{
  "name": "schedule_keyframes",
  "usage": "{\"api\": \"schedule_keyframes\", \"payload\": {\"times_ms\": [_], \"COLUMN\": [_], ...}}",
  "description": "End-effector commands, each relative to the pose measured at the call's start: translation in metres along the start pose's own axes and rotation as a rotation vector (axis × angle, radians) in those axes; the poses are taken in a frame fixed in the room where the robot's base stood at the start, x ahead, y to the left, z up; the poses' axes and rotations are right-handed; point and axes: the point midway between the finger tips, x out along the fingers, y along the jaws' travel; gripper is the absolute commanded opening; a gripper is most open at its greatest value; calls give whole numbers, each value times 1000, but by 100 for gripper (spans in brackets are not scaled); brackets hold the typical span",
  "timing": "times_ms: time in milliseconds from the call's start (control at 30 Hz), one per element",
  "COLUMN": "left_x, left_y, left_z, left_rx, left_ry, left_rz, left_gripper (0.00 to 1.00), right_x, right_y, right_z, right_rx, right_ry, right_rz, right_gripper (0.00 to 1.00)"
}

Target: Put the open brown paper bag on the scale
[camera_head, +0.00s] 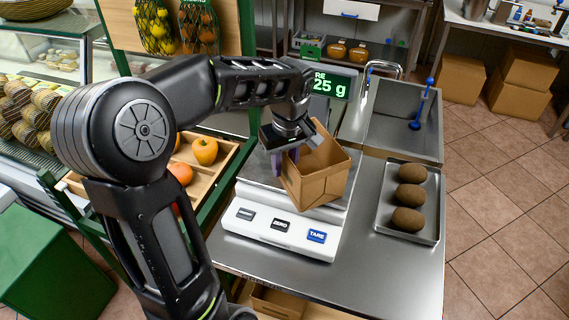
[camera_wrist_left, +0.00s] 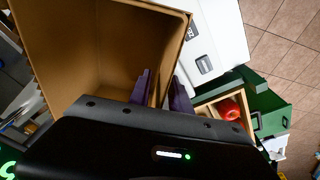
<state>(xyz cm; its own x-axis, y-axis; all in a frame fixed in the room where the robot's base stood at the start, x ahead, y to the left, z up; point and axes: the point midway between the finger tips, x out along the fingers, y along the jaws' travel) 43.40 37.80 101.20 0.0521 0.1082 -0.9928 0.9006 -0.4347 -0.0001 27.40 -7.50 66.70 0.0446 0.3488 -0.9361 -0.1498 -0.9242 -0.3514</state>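The open brown paper bag (camera_head: 318,176) stands on the pan of the white scale (camera_head: 272,230), slightly tilted and turned, with its mouth up. The scale's display (camera_head: 331,84) shows green digits ending in "25 g", partly hidden by my arm. My left gripper (camera_head: 285,160) is at the bag's left rim. In the left wrist view its purple fingers (camera_wrist_left: 160,92) straddle one wall of the bag (camera_wrist_left: 95,50), one inside and one outside. They look parted, with a gap beside the wall. The bag's inside looks empty. My right gripper is not in view.
A metal tray (camera_head: 436,216) with several brown round items lies on the counter to the right. A sink (camera_head: 402,115) is behind it. A wooden crate (camera_head: 213,178) of peppers stands left of the scale. Bare steel counter (camera_head: 365,265) lies between scale and tray.

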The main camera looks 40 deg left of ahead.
Motion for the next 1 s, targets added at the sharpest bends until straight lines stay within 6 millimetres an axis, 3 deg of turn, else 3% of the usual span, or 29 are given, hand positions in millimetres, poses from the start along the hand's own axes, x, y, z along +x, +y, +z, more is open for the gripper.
{"api": "schedule_keyframes", "payload": {"times_ms": [167,533,600,733,1000], "left_x": [-19,-94,-109,-120,-121], "left_y": [1,1,1,0,0], "left_z": [-1,0,-1,0,0], "left_rx": [-1,0,1,0,0], "left_ry": [3,2,1,0,0], "left_rz": [3,4,2,1,0], "left_gripper": [24,24,24,24,24], "right_x": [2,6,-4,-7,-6], "right_y": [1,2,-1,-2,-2], "right_z": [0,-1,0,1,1], "right_rx": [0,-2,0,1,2], "right_ry": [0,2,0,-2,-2], "right_rz": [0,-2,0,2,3], "right_gripper": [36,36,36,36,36]}}
